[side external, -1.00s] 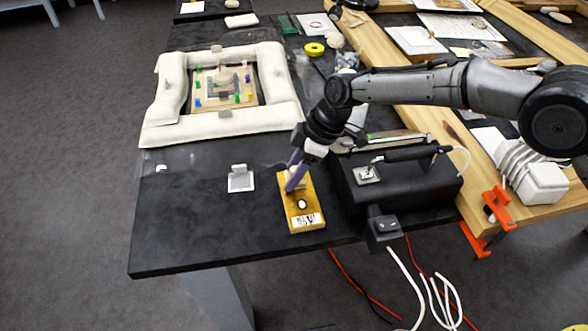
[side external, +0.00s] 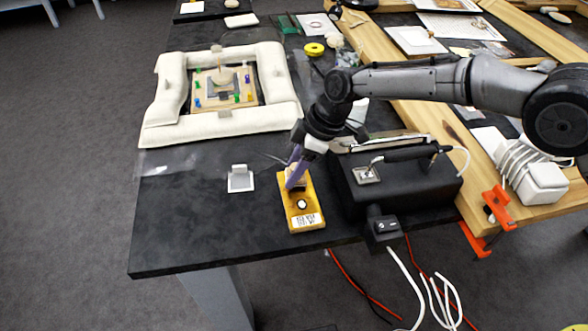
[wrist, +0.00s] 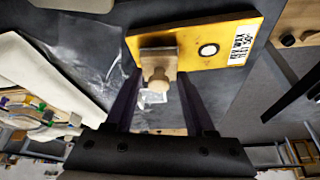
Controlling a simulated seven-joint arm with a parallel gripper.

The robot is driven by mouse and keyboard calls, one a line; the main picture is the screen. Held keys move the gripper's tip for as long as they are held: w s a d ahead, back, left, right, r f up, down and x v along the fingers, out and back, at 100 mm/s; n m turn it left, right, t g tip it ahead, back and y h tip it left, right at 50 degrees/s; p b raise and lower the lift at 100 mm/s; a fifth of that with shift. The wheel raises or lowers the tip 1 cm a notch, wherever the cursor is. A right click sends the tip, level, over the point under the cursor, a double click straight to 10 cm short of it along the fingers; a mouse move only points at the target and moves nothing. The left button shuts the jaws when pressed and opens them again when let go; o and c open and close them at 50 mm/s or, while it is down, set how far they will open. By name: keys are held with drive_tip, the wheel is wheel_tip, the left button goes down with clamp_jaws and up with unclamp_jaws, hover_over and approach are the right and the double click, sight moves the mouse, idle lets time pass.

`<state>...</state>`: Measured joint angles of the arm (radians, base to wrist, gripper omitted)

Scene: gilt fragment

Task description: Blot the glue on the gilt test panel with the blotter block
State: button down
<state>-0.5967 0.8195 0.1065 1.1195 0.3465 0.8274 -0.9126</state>
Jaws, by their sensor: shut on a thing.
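The gilt test panel (side external: 308,214) is a yellow-orange slab lying on the black table near its front edge. It carries a printed white label and a white spot with a dark rim (side external: 302,204), which also shows in the wrist view (wrist: 208,50). The blotter block (wrist: 158,41) is a small pale wooden block with a round knob, over the panel's end away from the label. My gripper (wrist: 158,78), with purple fingers (side external: 293,180), is shut on the blotter block from both sides. I cannot tell whether the block's underside touches the panel.
A black box unit (side external: 400,185) with a handle stands close right of the panel. A grey square piece (side external: 240,180) lies to the left. A white padded frame (side external: 215,124) around a small board lies behind it. The table's front left is clear.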

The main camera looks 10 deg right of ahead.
drive_tip(key=shift+r, duration=1.95)
